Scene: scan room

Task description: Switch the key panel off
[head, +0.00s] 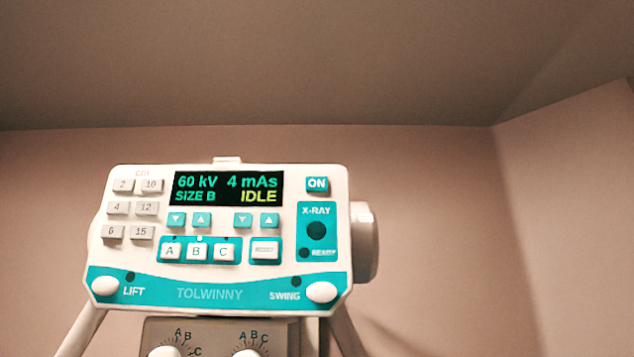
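The key panel (218,291) is a white and teal control face in the middle of the head view. Its lit display (228,189) reads 60 kV, 4 mAs, SIZE B and IDLE. A teal ON key (317,185) sits at its upper right. Below that is an X-RAY area with a dark round button (316,231) and a small dark READY lamp (304,253). Keys A, B and C (196,251) sit in a row, with a small light dot above B. A wide key with a bar mark (265,250) is beside them. Neither gripper is in view.
White LIFT (106,286) and SWING (321,292) knobs sit at the panel's lower corners. Numbered grey keys (117,208) are at its left. A lower box (212,337) with two A-B-C dials stands beneath, cut off by the frame. Plain walls (430,200) surround the panel.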

